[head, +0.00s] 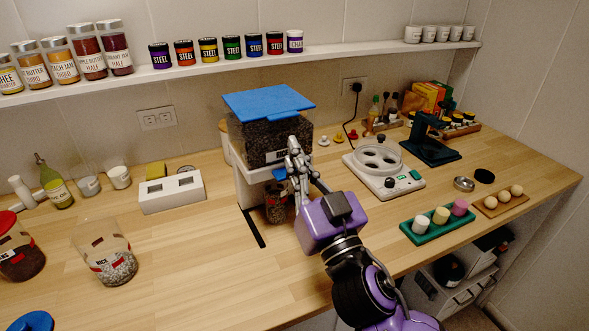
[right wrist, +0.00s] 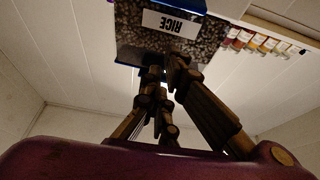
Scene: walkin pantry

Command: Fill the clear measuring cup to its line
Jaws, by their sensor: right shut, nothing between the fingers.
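A bin dispenser (head: 268,140) with a blue lid and dark grains stands on a white stand; its label reads RICE, upside down, in the right wrist view (right wrist: 172,24). A clear cup (head: 276,203) stands under the dispenser, partly behind my right arm. Dark contents show in it, but I cannot make out its line or the level against it. My right gripper (head: 293,145) is shut and empty at the dispenser's front; its fingers also show in the right wrist view (right wrist: 165,72). I cannot tell whether they touch the dispenser. My left gripper is not in view.
A RICE jar (head: 112,266) and a red-lidded jar (head: 20,262) stand at left, a white box (head: 172,193) behind. A white scale-like device (head: 383,171), a green tray (head: 437,222) and a wooden tray (head: 502,202) are at right.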

